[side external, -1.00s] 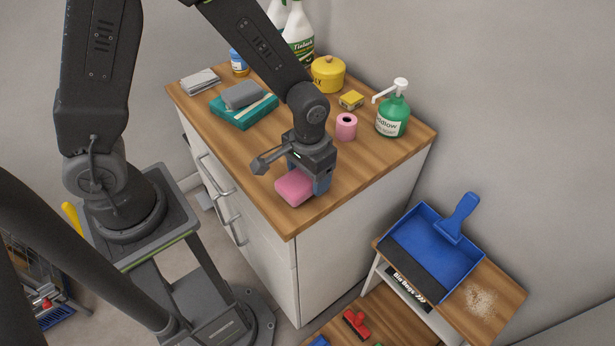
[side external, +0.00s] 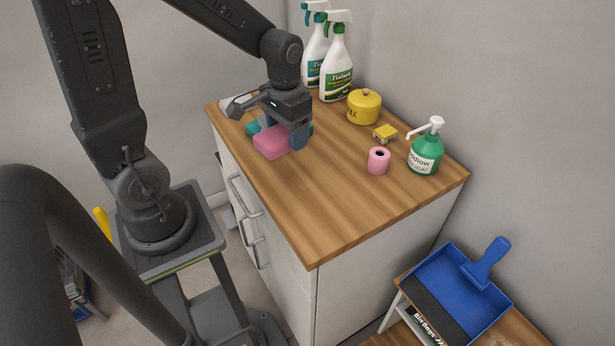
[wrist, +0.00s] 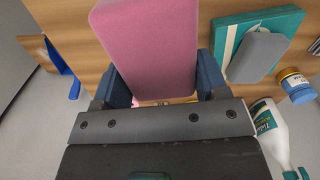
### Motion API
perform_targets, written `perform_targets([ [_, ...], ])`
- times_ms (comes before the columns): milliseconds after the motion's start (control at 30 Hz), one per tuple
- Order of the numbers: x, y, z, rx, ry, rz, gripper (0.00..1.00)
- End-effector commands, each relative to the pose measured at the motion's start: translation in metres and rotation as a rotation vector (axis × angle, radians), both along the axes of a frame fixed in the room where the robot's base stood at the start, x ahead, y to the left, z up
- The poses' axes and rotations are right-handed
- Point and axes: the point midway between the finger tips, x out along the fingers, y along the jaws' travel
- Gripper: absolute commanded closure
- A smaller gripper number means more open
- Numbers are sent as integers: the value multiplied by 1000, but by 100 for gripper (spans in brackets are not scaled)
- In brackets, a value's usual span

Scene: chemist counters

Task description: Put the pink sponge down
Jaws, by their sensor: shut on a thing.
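The pink sponge (side external: 272,142) is a soft-edged block held between the blue fingertips of my gripper (side external: 286,139), over the left part of the wooden counter top (side external: 345,208). In the wrist view the sponge (wrist: 145,45) fills the space between the two fingers (wrist: 162,85), one on each side. I cannot tell how high it is above the wood. In the side view the sponge and my gripper hide most of a teal box (side external: 252,128). In the wrist view the teal box (wrist: 228,45) lies to the right of the sponge, with a grey block (wrist: 258,58) on it.
Two spray bottles (side external: 337,70) stand at the back. A yellow pot (side external: 364,106), small yellow box (side external: 385,133), pink roll (side external: 378,161) and green pump bottle (side external: 425,155) line the right side. The counter's front is clear. A blue dustpan (side external: 460,290) lies on a lower shelf.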

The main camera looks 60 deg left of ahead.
Motion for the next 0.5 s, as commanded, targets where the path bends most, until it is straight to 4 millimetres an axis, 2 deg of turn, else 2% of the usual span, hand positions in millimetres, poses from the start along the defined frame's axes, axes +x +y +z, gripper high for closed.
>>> perform_targets([
  [33, -5, 15, 1, 0, 0, 49, 55],
  [100, -11, 30, 1, 0, 0, 103, 55],
  [300, -26, 56, 1, 0, 1, 204, 55],
  [400, -24, 53, -4, -1, 3, 214, 55],
  [500, -17, 37, -14, -2, 6, 210, 55],
])
